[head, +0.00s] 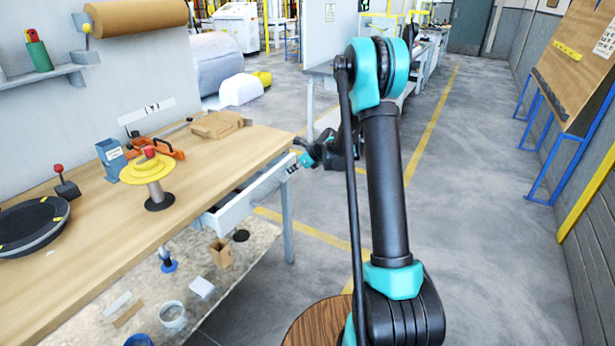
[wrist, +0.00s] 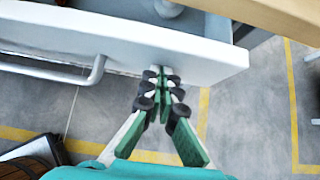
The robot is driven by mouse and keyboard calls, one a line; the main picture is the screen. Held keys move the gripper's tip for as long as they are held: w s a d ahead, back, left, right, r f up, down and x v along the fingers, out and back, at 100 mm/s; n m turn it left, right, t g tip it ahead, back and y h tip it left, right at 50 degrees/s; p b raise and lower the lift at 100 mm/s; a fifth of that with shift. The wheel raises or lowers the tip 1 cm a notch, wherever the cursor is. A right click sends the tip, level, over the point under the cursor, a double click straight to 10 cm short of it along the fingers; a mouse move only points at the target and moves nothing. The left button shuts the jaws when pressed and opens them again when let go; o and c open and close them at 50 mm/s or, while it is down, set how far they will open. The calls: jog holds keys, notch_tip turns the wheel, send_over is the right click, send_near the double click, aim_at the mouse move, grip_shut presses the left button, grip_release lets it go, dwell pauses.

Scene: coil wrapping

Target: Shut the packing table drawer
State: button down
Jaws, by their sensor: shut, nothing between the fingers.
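The packing table drawer (head: 248,200) is white and stands pulled out from under the wooden tabletop, with its dark inside partly showing. In the wrist view its white front panel (wrist: 120,38) crosses the top of the picture, with a grey bar handle (wrist: 75,72) at the left. My gripper (wrist: 162,72) is shut and empty. Its fingertips are at the lower edge of the front panel, right of the handle; I cannot tell whether they touch it. In the head view my gripper (head: 302,160) is beside the far end of the drawer front.
The packing table (head: 110,240) holds a yellow spool stand (head: 150,170), a black round tray (head: 35,225) and a cardboard piece (head: 218,124). A lower shelf (head: 110,300) carries small items. The floor to the right is clear up to a blue-legged board (head: 570,60).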

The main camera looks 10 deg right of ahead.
aim_at(281, 162)
jog(key=w+a, duration=0.2)
jog(key=a, duration=0.1)
jog(key=w+a, duration=0.1)
jog(key=a, duration=0.1)
jog(key=shift+w+a, duration=0.15)
jog(key=shift+w, duration=0.25)
jog(key=shift+r, duration=0.1)
